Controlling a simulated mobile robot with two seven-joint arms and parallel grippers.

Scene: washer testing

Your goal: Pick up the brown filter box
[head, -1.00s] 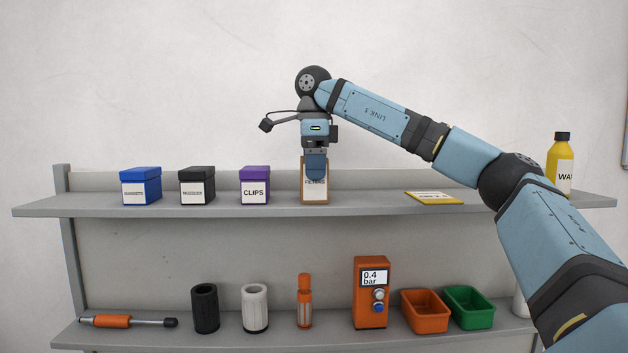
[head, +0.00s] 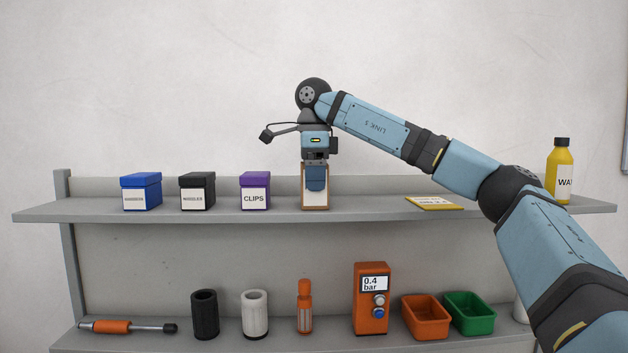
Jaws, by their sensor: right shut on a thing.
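The brown filter box (head: 315,203) stands upright on the upper shelf, right of the purple box. It has a white label on its front, partly hidden by a gripper finger. My right gripper (head: 316,180) points straight down over the box, with its blue finger in front of the label. It is shut on the box, and the box's bottom shows at shelf level. I cannot tell whether there is a gap beneath it. My left gripper is not in view.
Blue (head: 141,190), black (head: 197,190) and purple (head: 255,190) boxes stand left on the upper shelf (head: 360,207). A yellow card (head: 433,203) and yellow bottle (head: 559,173) are right. The lower shelf holds an orange gauge (head: 370,300), orange bin (head: 426,318) and green bin (head: 470,315).

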